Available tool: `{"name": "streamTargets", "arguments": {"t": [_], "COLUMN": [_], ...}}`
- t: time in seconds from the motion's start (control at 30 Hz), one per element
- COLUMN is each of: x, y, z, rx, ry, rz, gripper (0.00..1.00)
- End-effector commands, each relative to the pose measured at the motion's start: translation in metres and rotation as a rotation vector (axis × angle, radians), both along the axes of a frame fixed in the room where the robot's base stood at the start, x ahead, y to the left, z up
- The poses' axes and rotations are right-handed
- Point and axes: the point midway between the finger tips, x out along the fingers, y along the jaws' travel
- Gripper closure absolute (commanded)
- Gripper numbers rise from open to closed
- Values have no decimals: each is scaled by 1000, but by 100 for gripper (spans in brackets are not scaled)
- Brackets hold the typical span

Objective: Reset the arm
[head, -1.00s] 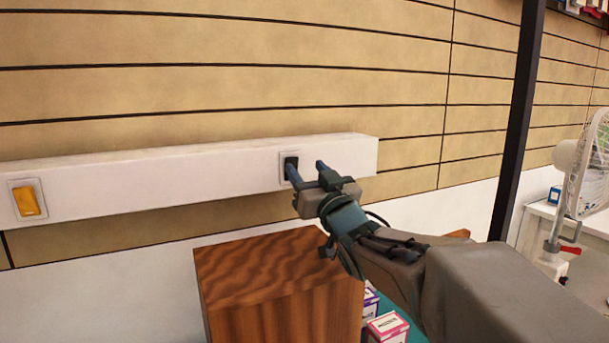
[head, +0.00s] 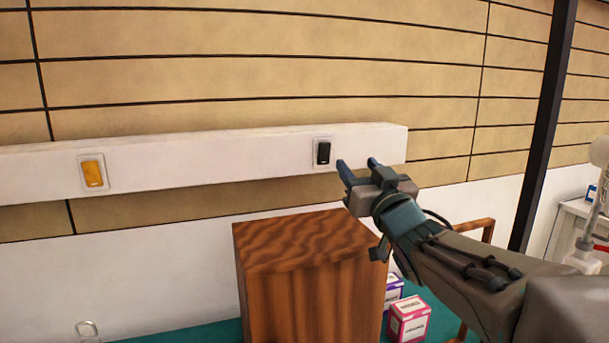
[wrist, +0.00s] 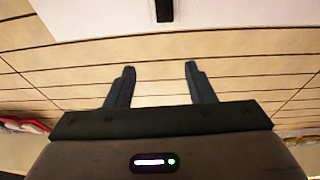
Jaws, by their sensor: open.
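My arm reaches in from the lower right of the head view. My gripper (head: 358,170) is open and empty, its two fingers apart, just right of and below a black rocker switch (head: 323,153) on a white wall rail (head: 230,160). It is apart from the switch. In the wrist view, both fingers of my gripper (wrist: 160,80) show with nothing between them. The black switch (wrist: 164,9) is cut off at the top edge there, ahead of the fingers, on the white rail (wrist: 100,15).
A yellow switch (head: 92,173) is on the rail's left. A brown wooden box (head: 305,250) stands below my gripper. Pink (head: 408,318) and purple (head: 393,290) cartons sit right of it on a green surface. A dark post (head: 543,130) and part of a white fan (head: 598,190) are at right.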

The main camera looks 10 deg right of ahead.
Motion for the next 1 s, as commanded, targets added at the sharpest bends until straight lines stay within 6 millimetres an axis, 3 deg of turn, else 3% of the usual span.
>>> {"name": "streamTargets", "arguments": {"t": [0.03,0.13,0.37,0.57,0.7,0.9,1.0], "x": [0,-2,-31,-85,-136,-201,-220], "y": [-2,-10,-19,-14,-3,15,20], "z": [7,3,-31,-61,-74,-81,-83], "rx": [1,0,-20,-53,-82,-120,-131], "ry": [42,172,564,935,1194,1480,1558], "rz": [-24,-95,-229,-267,-248,-182,-157], "gripper": [51,51,51,51,51,51,51]}}
